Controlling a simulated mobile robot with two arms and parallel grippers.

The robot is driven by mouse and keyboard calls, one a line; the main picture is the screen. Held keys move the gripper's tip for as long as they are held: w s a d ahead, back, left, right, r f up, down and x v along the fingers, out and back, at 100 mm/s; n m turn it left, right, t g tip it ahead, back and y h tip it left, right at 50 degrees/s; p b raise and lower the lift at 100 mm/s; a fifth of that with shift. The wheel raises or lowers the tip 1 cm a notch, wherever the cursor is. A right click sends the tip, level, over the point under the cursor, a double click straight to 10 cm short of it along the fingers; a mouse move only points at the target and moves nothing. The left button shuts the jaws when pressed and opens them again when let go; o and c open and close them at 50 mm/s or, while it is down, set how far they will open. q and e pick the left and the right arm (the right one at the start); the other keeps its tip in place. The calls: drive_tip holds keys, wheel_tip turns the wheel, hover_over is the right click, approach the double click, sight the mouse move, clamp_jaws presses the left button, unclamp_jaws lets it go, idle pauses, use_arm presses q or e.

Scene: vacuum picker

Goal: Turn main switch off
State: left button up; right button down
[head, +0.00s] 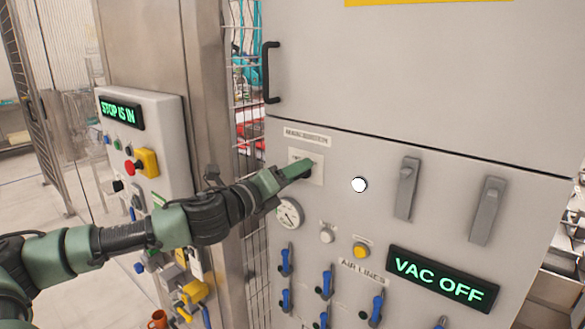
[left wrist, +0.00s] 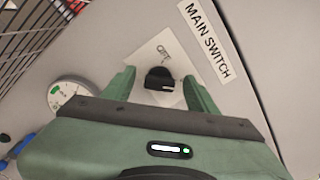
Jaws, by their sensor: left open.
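The main switch is a black knob (left wrist: 160,77) on a pale square plate (left wrist: 150,62) marked OFF, beside the MAIN SWITCH label (left wrist: 205,40) in the left wrist view. My left gripper (left wrist: 158,76) is open, with one green finger on each side of the knob. I cannot tell whether the fingers touch it. In the head view my left gripper (head: 306,168) is at the switch plate (head: 318,160) below its label (head: 307,136) and hides most of the knob. Which way the knob points is unclear. My right gripper is not in view.
A round gauge (head: 290,213) sits just below the switch, also in the left wrist view (left wrist: 68,92). Two grey handles (head: 407,188), blue air-line valves (head: 327,284) and a VAC OFF display (head: 443,279) are on the same panel. A control box (head: 150,190) stands left, reading STOP IS IN.

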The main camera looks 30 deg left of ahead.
use_arm(q)
clamp_jaws()
drive_tip(key=shift+n, duration=0.4)
drive_tip(key=shift+f+n+b, duration=0.15)
drive_tip(key=shift+n+b, duration=0.55)
drive_tip(key=shift+n, duration=2.15)
drive_tip(key=shift+f+n+b, duration=0.2)
drive_tip(key=shift+n+b, duration=0.5)
drive_tip(key=shift+n, duration=2.1)
drive_tip(key=shift+f+n+b, duration=0.15)
drive_tip(key=shift+n+b, duration=0.55)
drive_tip(key=shift+n, duration=2.45)
unclamp_jaws()
